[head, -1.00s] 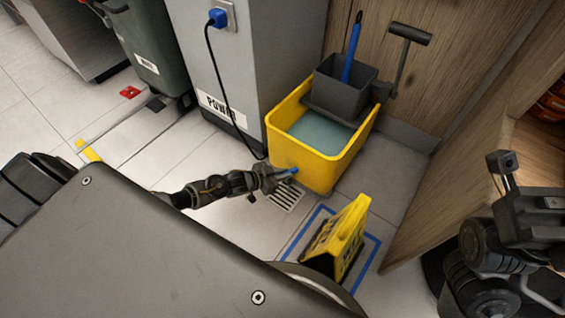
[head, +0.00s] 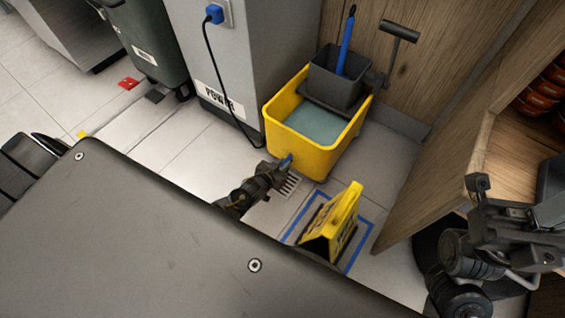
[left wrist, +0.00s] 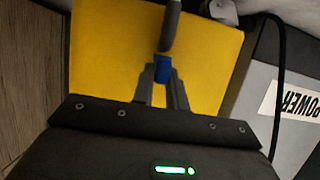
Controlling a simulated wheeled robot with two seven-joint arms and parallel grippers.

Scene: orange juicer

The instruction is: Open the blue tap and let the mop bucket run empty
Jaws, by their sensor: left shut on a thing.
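The yellow mop bucket (head: 316,155) stands against the grey cabinet and the wooden wall, with grey-blue water (head: 312,125) in it. A dark wringer (head: 338,85) with a blue stick in it sits on its rim. The blue tap (head: 287,160) is low on the bucket's front. My left gripper (head: 281,167) is at the tap. In the left wrist view, its two fingers (left wrist: 163,84) are closed on the blue tap (left wrist: 163,68) before the yellow bucket wall (left wrist: 110,50). My right arm is at the right of the head view; its fingertips are not clear.
A floor drain grate (head: 290,185) lies just below the tap. A yellow floor sign (head: 335,222) stands on a blue-taped square (head: 362,250) close by. A wooden cabinet (head: 440,185) is at right. A black cable (head: 222,85) hangs by the grey power cabinet (head: 235,45).

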